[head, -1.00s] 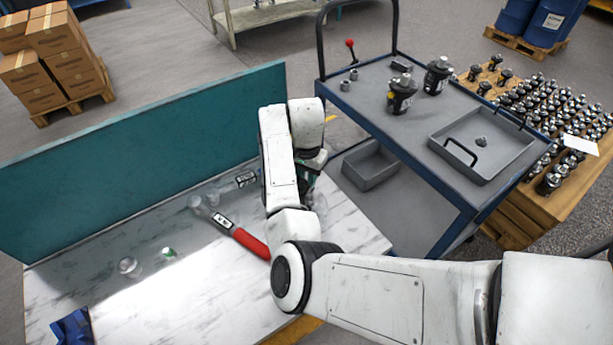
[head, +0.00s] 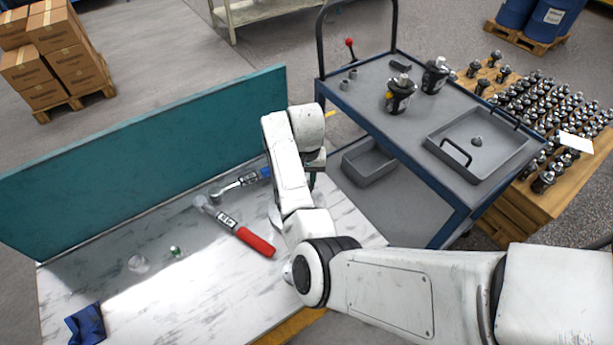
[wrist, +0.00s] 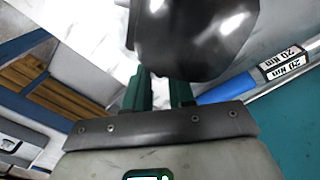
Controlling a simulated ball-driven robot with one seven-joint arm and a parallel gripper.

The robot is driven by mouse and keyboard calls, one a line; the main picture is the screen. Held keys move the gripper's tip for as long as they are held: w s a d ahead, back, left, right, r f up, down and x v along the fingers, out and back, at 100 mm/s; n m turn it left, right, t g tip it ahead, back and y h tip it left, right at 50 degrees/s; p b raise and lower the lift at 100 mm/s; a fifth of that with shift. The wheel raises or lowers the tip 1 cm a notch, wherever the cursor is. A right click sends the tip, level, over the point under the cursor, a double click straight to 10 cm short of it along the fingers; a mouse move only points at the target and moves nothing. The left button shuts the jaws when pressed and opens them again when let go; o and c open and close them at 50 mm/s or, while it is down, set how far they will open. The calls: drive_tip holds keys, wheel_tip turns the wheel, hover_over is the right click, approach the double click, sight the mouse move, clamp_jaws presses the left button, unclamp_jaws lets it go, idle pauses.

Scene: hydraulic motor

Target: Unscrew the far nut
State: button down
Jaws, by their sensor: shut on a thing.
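In the wrist view my gripper (wrist: 161,84) has its two dark green fingers close together against a large glossy dark-grey metal part (wrist: 195,45). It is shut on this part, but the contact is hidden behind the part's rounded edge. I cannot tell whether it is the nut or the body that carries it. In the head view my arm covers the gripper and most of what it holds, over the right part of the marble-topped bench (head: 205,315). No nut on a motor can be made out clearly on the bench.
A red-handled wrench (head: 252,240) and a blue-handled wrench (head: 240,183) lie on the bench; the latter's blue handle shows beside my gripper in the wrist view (wrist: 228,91). A teal panel (head: 130,165) bounds the back. A cart (head: 365,88) with motors (head: 400,97) stands right.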

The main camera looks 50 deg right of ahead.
drive_tip(key=c, duration=1.2)
unclamp_jaws()
drive_tip(key=shift+r, duration=0.1)
drive_tip(key=shift+p, duration=0.3)
drive_tip(key=m, duration=0.5)
drive_tip(key=shift+m, duration=0.3)
drive_tip(key=m, duration=0.4)
drive_tip(key=shift+m, duration=0.4)
drive_tip(key=shift+p, duration=0.35)
drive_tip(key=shift+c, duration=0.4)
